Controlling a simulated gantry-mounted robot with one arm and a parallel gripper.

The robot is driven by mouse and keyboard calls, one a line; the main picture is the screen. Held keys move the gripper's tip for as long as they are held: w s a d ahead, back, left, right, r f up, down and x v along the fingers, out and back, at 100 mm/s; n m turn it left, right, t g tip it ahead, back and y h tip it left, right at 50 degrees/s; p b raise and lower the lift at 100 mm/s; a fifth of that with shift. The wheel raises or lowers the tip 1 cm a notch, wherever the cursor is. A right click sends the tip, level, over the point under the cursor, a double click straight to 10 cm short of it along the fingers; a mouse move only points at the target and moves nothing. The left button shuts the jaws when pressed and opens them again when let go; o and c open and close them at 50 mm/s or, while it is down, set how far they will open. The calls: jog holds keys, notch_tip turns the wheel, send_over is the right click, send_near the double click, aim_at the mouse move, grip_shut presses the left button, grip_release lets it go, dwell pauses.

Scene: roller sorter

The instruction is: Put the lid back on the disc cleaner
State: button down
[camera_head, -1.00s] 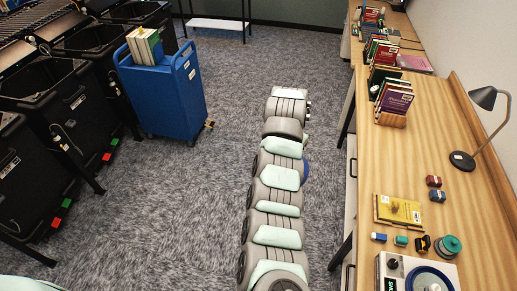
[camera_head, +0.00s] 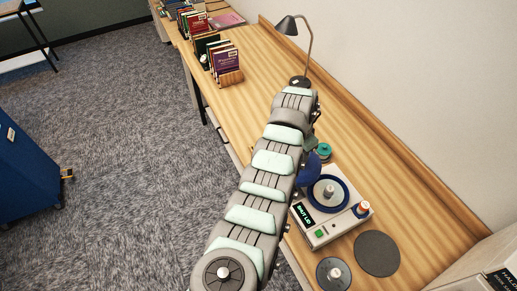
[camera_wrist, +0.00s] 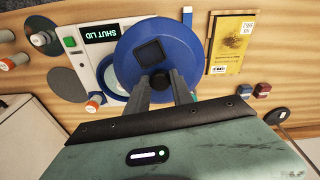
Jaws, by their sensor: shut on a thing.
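The disc cleaner (camera_head: 308,236) is a pale box on the desk with a blue-rimmed round well, holding a disc (camera_head: 328,191). Its display (camera_head: 302,214) reads "SHUT LID". The blue round lid (camera_head: 308,168) is tilted beside the well in the head view, partly hidden by my arm. In the wrist view the lid (camera_wrist: 190,45) covers much of the cleaner (camera_wrist: 84,68), with part of the well showing at its left. My gripper (camera_wrist: 158,82) is shut on the lid's dark knob. The fingers are hidden in the head view.
The wrist view shows a yellow book (camera_wrist: 232,44) and small red (camera_wrist: 263,89) and blue boxes (camera_wrist: 262,114).

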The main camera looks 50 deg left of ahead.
jog(key=w+d+m, duration=0.4)
jog(key=w+d, duration=0.1)
jog(key=d, duration=0.8)
jog(key=shift+a+f+b, duration=0.2)
jog(key=shift+f+b, duration=2.2)
jog(key=shift+f, duration=0.6)
jog(key=shift+r+p, duration=0.1)
jog(key=shift+p, duration=0.45)
jog(key=shift+a+f, duration=0.1)
jog(key=shift+f, duration=0.1)
jog(key=c, duration=1)
grip_release()
jog(key=shift+c, duration=0.2)
jog(key=shift+o, duration=0.6)
